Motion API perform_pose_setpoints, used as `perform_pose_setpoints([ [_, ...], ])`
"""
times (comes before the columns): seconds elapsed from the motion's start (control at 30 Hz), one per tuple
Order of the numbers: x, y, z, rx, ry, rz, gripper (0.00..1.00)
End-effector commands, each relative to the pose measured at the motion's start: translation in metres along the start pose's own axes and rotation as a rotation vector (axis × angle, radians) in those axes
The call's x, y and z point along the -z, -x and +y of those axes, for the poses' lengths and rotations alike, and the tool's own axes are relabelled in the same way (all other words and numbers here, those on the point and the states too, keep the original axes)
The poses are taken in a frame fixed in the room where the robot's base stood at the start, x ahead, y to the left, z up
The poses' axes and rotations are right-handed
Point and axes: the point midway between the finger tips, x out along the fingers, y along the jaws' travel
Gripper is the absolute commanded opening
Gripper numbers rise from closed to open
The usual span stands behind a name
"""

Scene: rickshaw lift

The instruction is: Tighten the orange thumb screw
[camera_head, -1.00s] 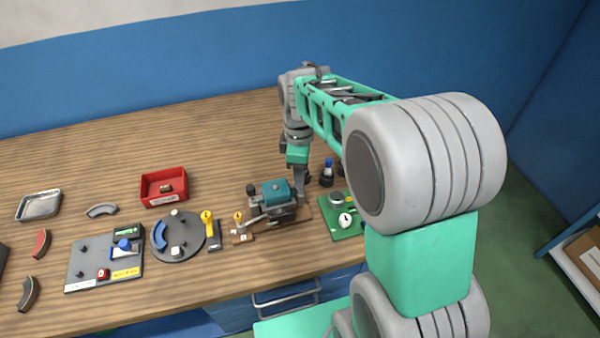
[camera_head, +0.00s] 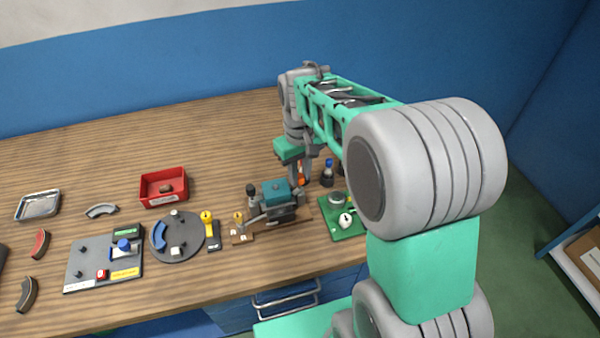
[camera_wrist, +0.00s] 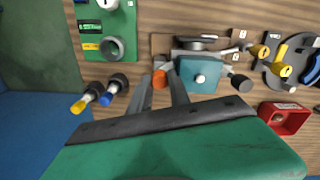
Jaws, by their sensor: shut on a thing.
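The orange thumb screw (camera_wrist: 160,79) sits between the two fingers of my gripper (camera_wrist: 166,72) in the wrist view, on the side of the teal-topped vise-like device (camera_wrist: 200,74). In the head view a bit of the orange screw (camera_head: 301,180) shows between my gripper's fingers (camera_head: 299,184), at the right side of the device (camera_head: 276,191). My gripper points down and is shut on the screw. The screw's shaft and the exact finger contact are hidden.
A green board with a dial (camera_head: 346,222) is close on the right. Blue-capped (camera_head: 328,173) and yellow-capped (camera_wrist: 84,102) dark holders stand nearby. A round grey plate (camera_head: 187,244) and red bin (camera_head: 164,188) lie left. The back of the table is clear.

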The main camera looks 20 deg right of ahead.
Motion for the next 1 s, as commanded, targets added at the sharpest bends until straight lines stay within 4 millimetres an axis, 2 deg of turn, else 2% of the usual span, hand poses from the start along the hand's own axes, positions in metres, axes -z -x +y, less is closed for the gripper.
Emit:
perform_pose_setpoints([
  [0.5, 0.0006, 0.0009, 0.0004, 0.0, -0.419, 0.002, 0.0],
  [1.0, 0.0007, 0.0011, 0.0004, 0.0, -0.548, 0.003, 0.0],
])
